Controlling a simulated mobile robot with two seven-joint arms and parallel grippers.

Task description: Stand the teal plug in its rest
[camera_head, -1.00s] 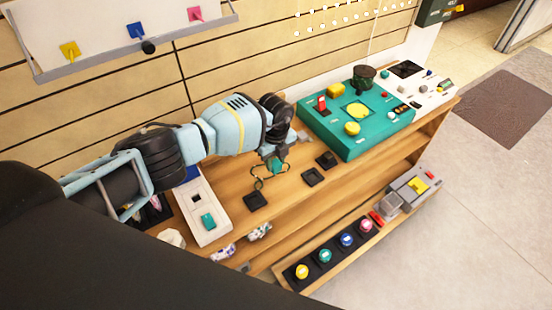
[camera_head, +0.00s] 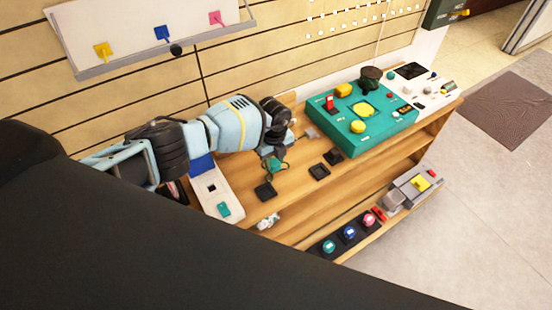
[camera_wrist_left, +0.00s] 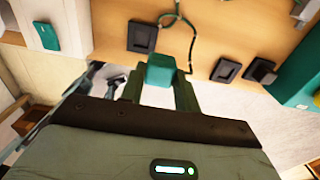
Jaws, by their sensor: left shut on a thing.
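The teal plug (camera_wrist_left: 160,72) is held between the fingers of my left gripper (camera_wrist_left: 158,84), which is shut on it above the wooden bench. In the head view the plug (camera_head: 274,166) is small and partly hidden by the gripper. A dark green cord (camera_wrist_left: 190,30) loops from near the plug over the bench. Three black square rests lie on the bench: a left one (camera_head: 265,191), a middle one (camera_head: 319,171) and a right one (camera_head: 333,157). The plug is nearest the left rest, which also shows in the wrist view (camera_wrist_left: 142,37), and is apart from it. My right gripper is out of view.
A teal control box (camera_head: 365,120) with yellow knobs stands right of the rests. A white panel (camera_head: 212,188) with a teal rocker is at left. A lower shelf holds a row of coloured buttons (camera_head: 349,232) and a grey box (camera_head: 415,185).

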